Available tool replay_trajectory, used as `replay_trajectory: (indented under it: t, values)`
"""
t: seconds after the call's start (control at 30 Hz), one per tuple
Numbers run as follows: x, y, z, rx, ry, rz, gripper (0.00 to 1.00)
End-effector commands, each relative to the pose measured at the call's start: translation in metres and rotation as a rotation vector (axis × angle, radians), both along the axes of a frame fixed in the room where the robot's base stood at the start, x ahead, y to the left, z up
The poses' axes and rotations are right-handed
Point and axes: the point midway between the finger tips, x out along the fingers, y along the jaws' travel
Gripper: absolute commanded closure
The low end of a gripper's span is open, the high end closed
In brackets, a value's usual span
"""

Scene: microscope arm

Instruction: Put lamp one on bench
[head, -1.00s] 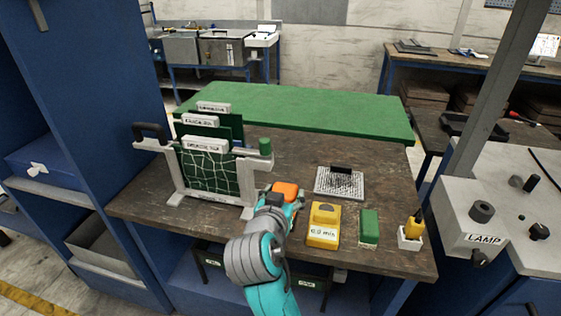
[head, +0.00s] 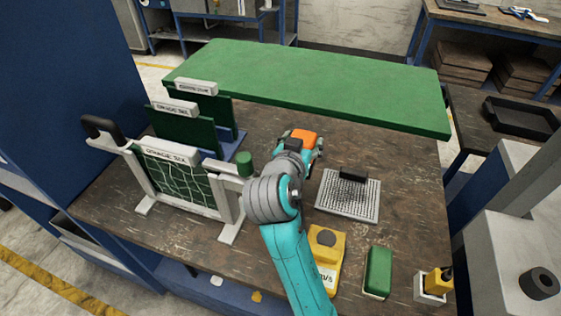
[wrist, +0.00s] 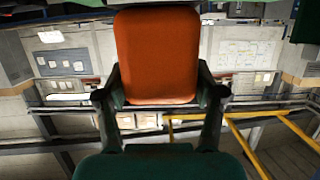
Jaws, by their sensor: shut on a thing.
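My gripper (head: 313,152) is shut on an orange block with rounded corners (wrist: 157,55). In the wrist view, the dark fingers stand on either side of it. The orange block also shows in the head view (head: 304,137), above the middle of the brown bench (head: 410,235), left of a grey perforated plate (head: 348,196). I cannot tell whether it touches the bench. At the right edge, a light grey box (head: 490,245) with a black knob (head: 541,283) is partly cut off. No lamp label is readable now.
A rack with a netted panel (head: 178,180) and a green-topped post (head: 244,163) stands left of my arm. A yellow device (head: 328,245), a green block (head: 378,270) and a yellow tool in a white holder (head: 432,286) line the front. A green board (head: 310,85) crosses the back.

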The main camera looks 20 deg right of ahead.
Motion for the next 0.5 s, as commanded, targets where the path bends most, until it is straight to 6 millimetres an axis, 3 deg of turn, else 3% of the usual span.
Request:
replay_trajectory:
  t: [0.3, 0.5]
  values:
    - [-0.001, 0.0, -0.051, -0.002, 0.004, 0.0, 0.84]
    - [0.0, 0.0, -0.063, -0.002, 0.001, 0.001, 0.84]
